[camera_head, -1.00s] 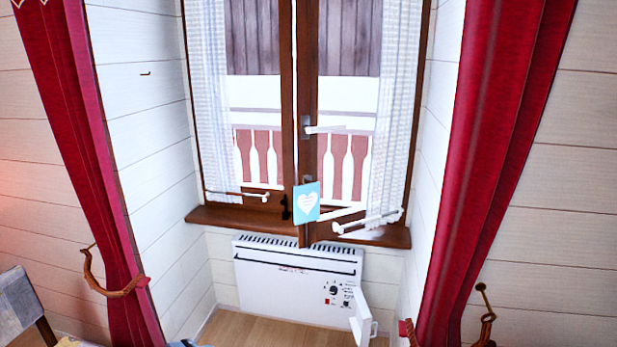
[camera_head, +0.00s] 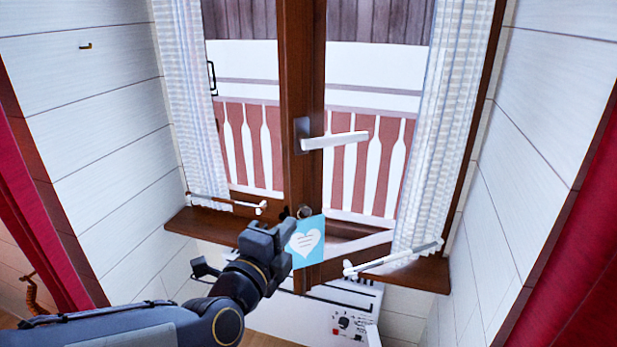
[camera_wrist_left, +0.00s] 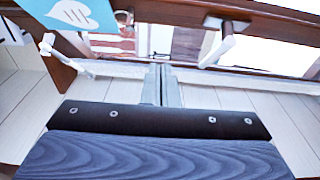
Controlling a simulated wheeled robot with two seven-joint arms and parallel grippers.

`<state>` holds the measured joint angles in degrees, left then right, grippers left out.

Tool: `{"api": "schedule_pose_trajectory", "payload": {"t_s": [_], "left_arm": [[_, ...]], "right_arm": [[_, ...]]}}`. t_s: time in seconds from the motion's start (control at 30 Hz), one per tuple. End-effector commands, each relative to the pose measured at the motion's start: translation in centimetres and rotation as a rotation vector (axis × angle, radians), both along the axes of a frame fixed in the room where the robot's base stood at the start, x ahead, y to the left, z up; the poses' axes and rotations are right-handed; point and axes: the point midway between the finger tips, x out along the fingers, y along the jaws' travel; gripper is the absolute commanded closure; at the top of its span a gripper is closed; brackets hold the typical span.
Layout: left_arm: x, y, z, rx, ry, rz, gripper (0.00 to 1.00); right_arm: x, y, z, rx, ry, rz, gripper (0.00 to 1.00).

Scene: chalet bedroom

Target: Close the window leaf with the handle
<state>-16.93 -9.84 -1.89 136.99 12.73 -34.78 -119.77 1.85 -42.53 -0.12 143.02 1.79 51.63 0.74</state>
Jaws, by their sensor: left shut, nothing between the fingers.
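The brown-framed right window leaf (camera_head: 312,95) carries a white lever handle (camera_head: 335,140) on a dark plate, lying about level. Its bottom rail slants out over the sill, so the leaf stands partly open into the room. A blue card with a white heart (camera_head: 308,242) hangs at its lower free corner. My left gripper (camera_head: 286,236) is shut and empty, beside the card and below the handle; whether it touches the card or frame is unclear. In the left wrist view the shut fingers (camera_wrist_left: 161,84) point towards the window, with the white handle (camera_wrist_left: 221,46) to their right. My right gripper is out of view.
The left leaf has a sheer curtain (camera_head: 185,110). White curtain rods cross both leaves low down. A wooden sill (camera_head: 420,272) runs below, above a white heater (camera_head: 270,318). White plank walls close in both sides, with red curtains (camera_head: 35,210) outside them.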

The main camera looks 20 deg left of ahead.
Motion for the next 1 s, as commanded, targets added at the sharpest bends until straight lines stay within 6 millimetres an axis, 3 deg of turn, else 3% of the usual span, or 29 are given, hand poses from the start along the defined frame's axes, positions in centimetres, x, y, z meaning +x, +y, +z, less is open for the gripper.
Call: {"api": "schedule_pose_trajectory", "payload": {"t_s": [0.23, 0.63, 0.8, 1.0], "left_arm": [[2.5, -0.4, 0.0, 0.013, -0.004, 0.003, 1.00], [10.6, -1.1, 0.0, 0.011, -0.004, 0.006, 1.00], [12.4, 0.4, 0.1, 0.010, -0.005, 0.005, 1.00], [13.1, 1.0, 0.0, 0.009, -0.004, 0.002, 1.00]], "right_arm": [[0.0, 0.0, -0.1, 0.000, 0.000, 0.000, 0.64], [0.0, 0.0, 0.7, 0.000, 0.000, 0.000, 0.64], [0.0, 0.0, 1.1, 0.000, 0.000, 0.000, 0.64], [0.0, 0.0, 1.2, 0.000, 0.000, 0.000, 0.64]]}}
